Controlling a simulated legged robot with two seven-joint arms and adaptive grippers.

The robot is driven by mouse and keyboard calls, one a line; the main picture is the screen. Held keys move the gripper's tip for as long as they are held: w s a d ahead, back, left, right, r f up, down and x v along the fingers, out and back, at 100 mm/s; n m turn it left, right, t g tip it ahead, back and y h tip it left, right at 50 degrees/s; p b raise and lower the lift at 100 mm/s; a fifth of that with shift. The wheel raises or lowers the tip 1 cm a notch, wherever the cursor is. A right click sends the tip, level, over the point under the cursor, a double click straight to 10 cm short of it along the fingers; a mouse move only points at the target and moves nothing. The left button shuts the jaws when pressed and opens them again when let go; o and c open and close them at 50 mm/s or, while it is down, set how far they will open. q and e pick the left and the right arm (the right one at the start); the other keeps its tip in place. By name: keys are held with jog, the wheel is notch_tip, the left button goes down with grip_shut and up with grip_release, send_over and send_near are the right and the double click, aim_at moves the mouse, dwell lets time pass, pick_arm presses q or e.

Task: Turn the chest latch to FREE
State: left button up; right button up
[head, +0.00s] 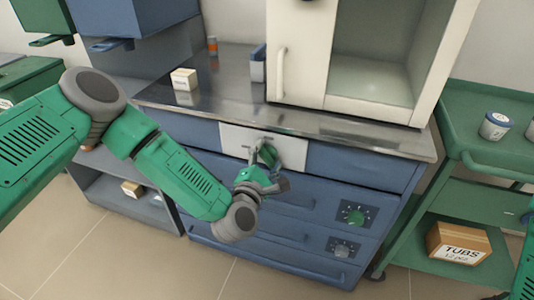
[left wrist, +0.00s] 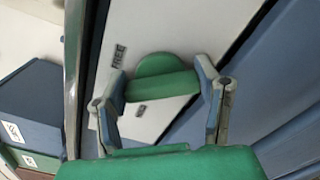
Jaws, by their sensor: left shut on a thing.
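The chest latch (left wrist: 162,80) is a green handle on a white plate (head: 236,137) at the top of the blue chest's front. In the left wrist view the plate carries a FREE label (left wrist: 119,57) near the handle's left end. A second small label (left wrist: 141,108), too small to read, lies below the handle. My left gripper (head: 266,163) is at the plate, shut on the latch, with one finger at each end of the handle. In the head view the gripper partly hides the latch. My right gripper is not in view.
A white furnace (head: 300,60) stands on the steel top (head: 228,84) above. A white box (head: 184,78) sits to its left. Dials (head: 354,215) are on the chest's lower right front. A green cart (head: 482,160) with a TUBS box (head: 458,243) stands right.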

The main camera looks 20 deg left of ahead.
pick_arm(q)
jog(key=m+p, duration=0.1)
jog(key=m, duration=0.4)
jog(key=shift+s+d+f+p, duration=0.15)
jog(key=shift+f+p, duration=0.05)
jog(key=shift+p, duration=0.15)
jog(key=shift+f+m+p, duration=0.2)
jog(key=shift+m+p, duration=0.1)
jog(key=shift+m, duration=0.9)
jog(key=shift+f, duration=0.1)
jog(key=o, duration=1.2)
jog(key=shift+c, duration=0.2)
jog(key=shift+s, duration=0.3)
jog(key=s, duration=1.1)
jog(key=shift+a, duration=0.2)
